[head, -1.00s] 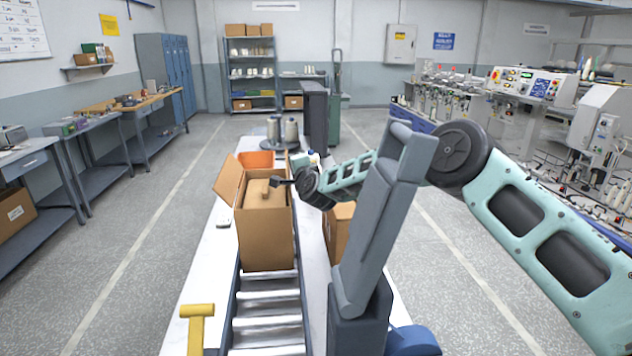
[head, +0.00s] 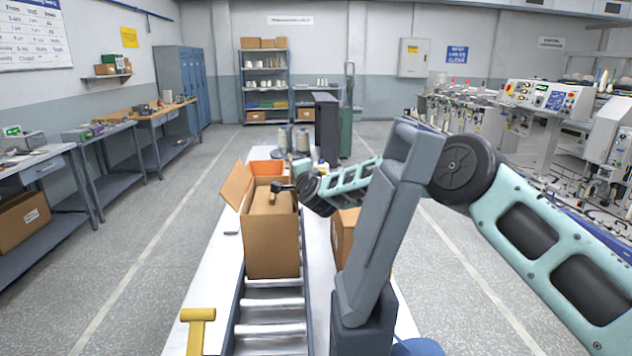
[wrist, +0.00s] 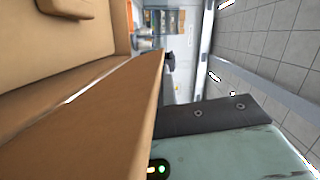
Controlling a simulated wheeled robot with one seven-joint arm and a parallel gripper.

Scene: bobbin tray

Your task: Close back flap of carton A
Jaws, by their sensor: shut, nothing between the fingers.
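An open brown carton (head: 270,245), which I take for carton A, stands on the roller conveyor. Its left flap (head: 236,186) sticks up and outward. A tan panel (head: 268,205) lies within its opening; I cannot tell whether this is a flap or contents. My gripper (head: 273,192) is shut and empty, low over the opening from the right. The back flap is not clearly distinguishable, and contact with it cannot be told. In the wrist view, a cardboard edge (wrist: 110,120) runs close before the camera, with another cardboard surface (wrist: 55,45) beyond.
A second carton (head: 345,238) stands right of the conveyor, partly hidden by my arm. An orange bin (head: 264,167) and grey cones (head: 302,140) are behind the open carton. Bare conveyor rollers (head: 270,318) lie in front, with a yellow handle-like part (head: 197,316) at left.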

